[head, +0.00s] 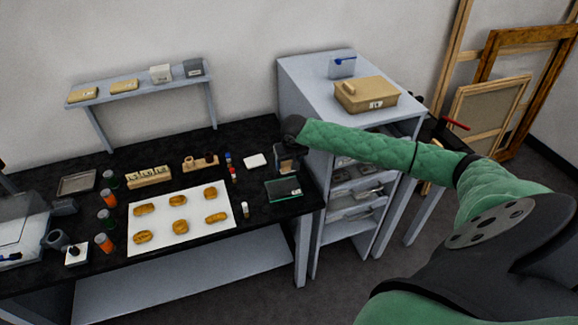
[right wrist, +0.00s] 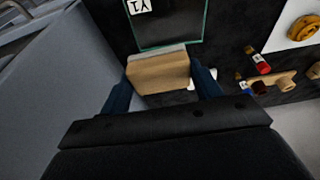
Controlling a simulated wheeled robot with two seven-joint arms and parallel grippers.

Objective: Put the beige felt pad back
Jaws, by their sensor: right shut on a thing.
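My right gripper (head: 287,165) is over the right end of the black bench, just left of the grey cabinet. In the right wrist view the gripper (right wrist: 162,80) is shut on a tan block with a pale edge (right wrist: 160,72). I take this block to be the beige felt pad. One dark finger is on each side of it. In the head view the gripper mostly hides it. A green-edged glass plate (head: 283,189) with a white label lies on the bench just beyond the block in the wrist view. My left gripper is not in view.
A small white square (head: 255,161) lies left of the gripper. A white sheet (head: 181,240) holds several golden pieces. Bottles, vials and a wooden rack stand around it. A wall shelf (head: 140,83) carries labelled blocks and boxes. The grey cabinet (head: 300,85) bears a tan labelled box (head: 366,94).

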